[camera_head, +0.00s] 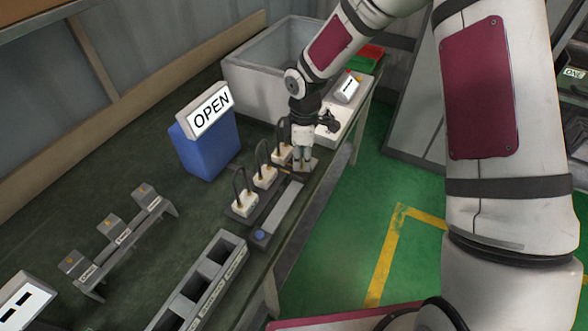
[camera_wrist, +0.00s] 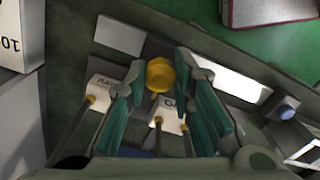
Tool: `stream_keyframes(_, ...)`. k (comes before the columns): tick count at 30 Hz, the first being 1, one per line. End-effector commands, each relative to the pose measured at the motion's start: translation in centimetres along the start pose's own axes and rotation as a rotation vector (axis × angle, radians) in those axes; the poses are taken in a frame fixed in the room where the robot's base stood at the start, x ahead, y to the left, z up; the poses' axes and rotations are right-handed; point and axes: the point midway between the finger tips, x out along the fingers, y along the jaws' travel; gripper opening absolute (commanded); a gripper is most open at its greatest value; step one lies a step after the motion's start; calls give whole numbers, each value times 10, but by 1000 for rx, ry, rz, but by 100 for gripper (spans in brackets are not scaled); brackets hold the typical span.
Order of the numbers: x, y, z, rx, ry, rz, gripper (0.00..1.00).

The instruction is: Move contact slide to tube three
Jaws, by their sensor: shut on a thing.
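A grey rail (camera_head: 280,212) runs along the table's right edge, with a row of white blocks carrying dark looped tubes (camera_head: 265,177) beside it. My gripper (camera_head: 302,165) is low over the rail's far end, by the farthest white block (camera_head: 282,154). In the wrist view my gripper (camera_wrist: 160,75) has its teal-padded fingers on either side of a round brass knob (camera_wrist: 160,73), which I take as the contact slide's grip. My gripper is shut on it. Two labelled white blocks (camera_wrist: 172,112) show near the fingers. The slide's body is mostly hidden by the fingers.
A blue box with an OPEN sign (camera_head: 208,145) stands left of the tubes. A blue knob (camera_head: 260,235) is at the rail's near end. A grey bin (camera_head: 262,75) and a white switch box (camera_head: 346,88) stand behind. A slotted grey holder (camera_head: 203,285) is in front.

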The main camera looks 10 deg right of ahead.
Motion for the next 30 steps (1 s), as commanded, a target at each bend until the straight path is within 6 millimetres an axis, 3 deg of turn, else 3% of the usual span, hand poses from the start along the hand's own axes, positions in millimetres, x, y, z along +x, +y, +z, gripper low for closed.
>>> stream_keyframes(1, 4, 16, 5, 6, 1, 3, 0)
stream_keyframes(6, 3, 40, 16, 2, 0, 1, 0)
stream_keyframes(18, 0, 48, 20, 2, 0, 3, 0)
stream_keyframes(19, 0, 48, 20, 2, 0, 4, 25)
stream_keyframes(21, 0, 48, 20, 2, 0, 5, 41)
stream_keyframes(30, 0, 46, 19, 1, 0, 1, 43)
